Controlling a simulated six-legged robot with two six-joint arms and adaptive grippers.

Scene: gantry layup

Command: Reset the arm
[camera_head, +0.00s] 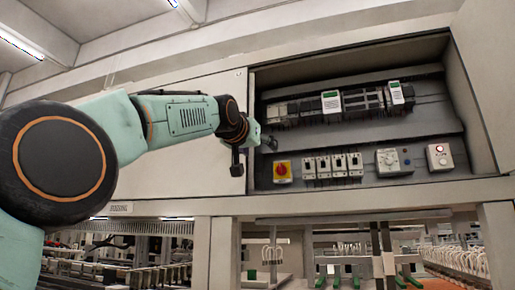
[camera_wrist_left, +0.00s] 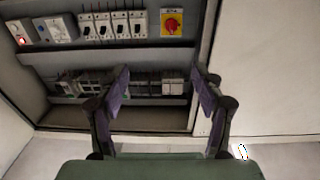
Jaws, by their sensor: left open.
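My left arm (camera_head: 185,118) comes in from the left and reaches up to the open electrical cabinet (camera_head: 360,128). My left gripper (camera_head: 256,154) is at the cabinet's left edge, in front of the opening. In the left wrist view, which shows the cabinet upside down, the gripper (camera_wrist_left: 162,92) has its two purple-padded fingers spread wide with nothing between them. The red and yellow rotary switch (camera_head: 282,171) is just below and right of the gripper; it also shows in the wrist view (camera_wrist_left: 171,23). My right gripper is not seen.
Inside the cabinet are several breaker switches (camera_head: 333,165), a dial box (camera_head: 393,161), a red-button box (camera_head: 439,156) and an upper row of modules (camera_head: 340,103). A plain panel (camera_head: 170,178) lies left of the opening. Machinery (camera_head: 130,265) stands below the beam.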

